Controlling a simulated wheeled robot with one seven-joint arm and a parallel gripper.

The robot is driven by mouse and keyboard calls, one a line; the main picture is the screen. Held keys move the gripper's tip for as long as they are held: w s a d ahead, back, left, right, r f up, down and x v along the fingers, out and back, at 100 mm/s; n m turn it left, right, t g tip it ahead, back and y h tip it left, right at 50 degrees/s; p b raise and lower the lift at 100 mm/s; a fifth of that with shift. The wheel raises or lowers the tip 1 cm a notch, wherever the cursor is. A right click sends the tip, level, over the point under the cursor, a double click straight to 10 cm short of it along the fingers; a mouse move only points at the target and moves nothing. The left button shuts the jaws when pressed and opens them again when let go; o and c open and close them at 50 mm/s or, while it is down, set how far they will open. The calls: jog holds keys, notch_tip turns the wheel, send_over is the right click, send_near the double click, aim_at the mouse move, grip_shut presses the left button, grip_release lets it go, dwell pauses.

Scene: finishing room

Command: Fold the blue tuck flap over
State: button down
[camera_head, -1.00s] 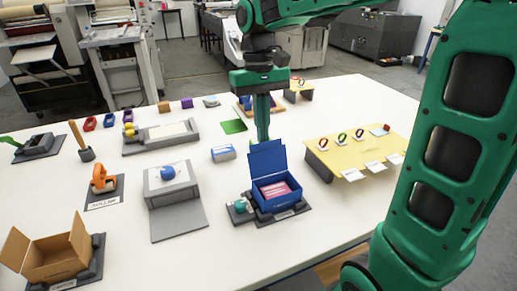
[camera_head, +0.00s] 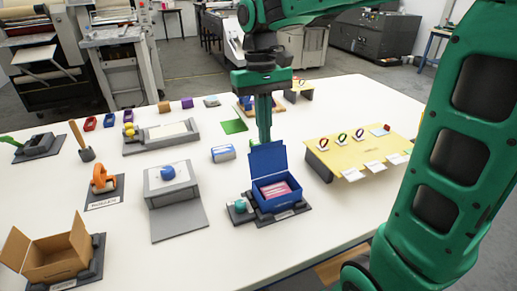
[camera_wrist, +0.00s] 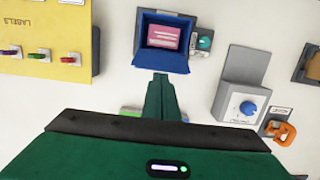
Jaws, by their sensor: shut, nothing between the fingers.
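The blue box (camera_head: 283,200) stands on a dark base near the table's front, with a pink card (camera_head: 274,188) inside. Its blue flap (camera_head: 268,160) stands up at the back edge, leaning slightly back; the box also shows in the wrist view (camera_wrist: 143,36), with the flap (camera_wrist: 160,63) on the side nearest my gripper. My gripper (camera_head: 264,138) is shut and empty, pointing down just behind the flap. In the wrist view its fingertips (camera_wrist: 160,77) are close to the flap's edge; I cannot tell whether they touch.
A teal knob (camera_head: 240,206) sits beside the box on the left. A yellow label board (camera_head: 350,160) stands to the right, a small blue-white pack (camera_head: 223,153) to the left. A grey stand with a blue knob (camera_head: 168,173) is further left. A brown box (camera_head: 50,262) stands front left.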

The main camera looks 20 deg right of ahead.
jog(key=shift+s, duration=0.55)
dwell(0.6)
jog(key=shift+s+f, duration=0.1)
jog(key=shift+s, duration=0.85)
jog(key=shift+s+f, duration=0.2)
jog(key=shift+s, duration=0.4)
dwell(0.5)
jog(key=shift+r, duration=0.1)
